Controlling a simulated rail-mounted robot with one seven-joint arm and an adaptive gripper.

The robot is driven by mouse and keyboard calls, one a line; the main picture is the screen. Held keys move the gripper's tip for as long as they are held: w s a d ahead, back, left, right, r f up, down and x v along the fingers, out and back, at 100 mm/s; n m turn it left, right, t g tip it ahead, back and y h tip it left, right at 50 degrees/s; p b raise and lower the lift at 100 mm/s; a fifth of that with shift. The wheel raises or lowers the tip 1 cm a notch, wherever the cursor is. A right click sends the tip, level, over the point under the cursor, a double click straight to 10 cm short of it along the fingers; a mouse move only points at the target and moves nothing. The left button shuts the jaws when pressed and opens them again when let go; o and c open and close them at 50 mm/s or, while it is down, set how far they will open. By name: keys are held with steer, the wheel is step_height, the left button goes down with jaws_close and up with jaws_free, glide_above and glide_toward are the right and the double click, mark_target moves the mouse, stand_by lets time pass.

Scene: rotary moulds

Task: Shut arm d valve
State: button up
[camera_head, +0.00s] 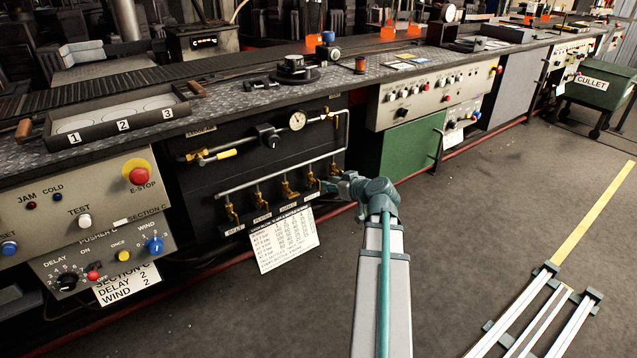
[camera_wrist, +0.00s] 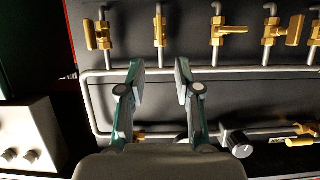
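A row of several brass valves (camera_head: 288,189) runs along the lower pipe on the dark panel in the head view. Small tags hang below them, too small to read surely, so I cannot tell which is arm d. The valves also line the top of the wrist view: a middle one (camera_wrist: 222,30) has its handle lying sideways across its pipe, while the slim one (camera_wrist: 160,30) lies beyond my fingers. My gripper (camera_wrist: 160,78) is open and empty, its fingertips short of the valves. In the head view my gripper (camera_head: 330,185) is by the row's right end, partly hidden by my arm.
A pressure gauge (camera_head: 298,121), a black knob (camera_head: 268,136) and a yellow-handled valve (camera_head: 218,156) sit above the row. A printed sheet (camera_head: 287,241) hangs below. A green panel (camera_head: 411,148) is to the right. The floor (camera_head: 480,220) in front is clear.

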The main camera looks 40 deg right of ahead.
mark_target(319, 181)
steer(key=b+x, duration=0.1)
steer(key=x, duration=0.7)
steer(key=shift+f, duration=0.1)
steer(key=shift+c, duration=0.3)
jaws_close()
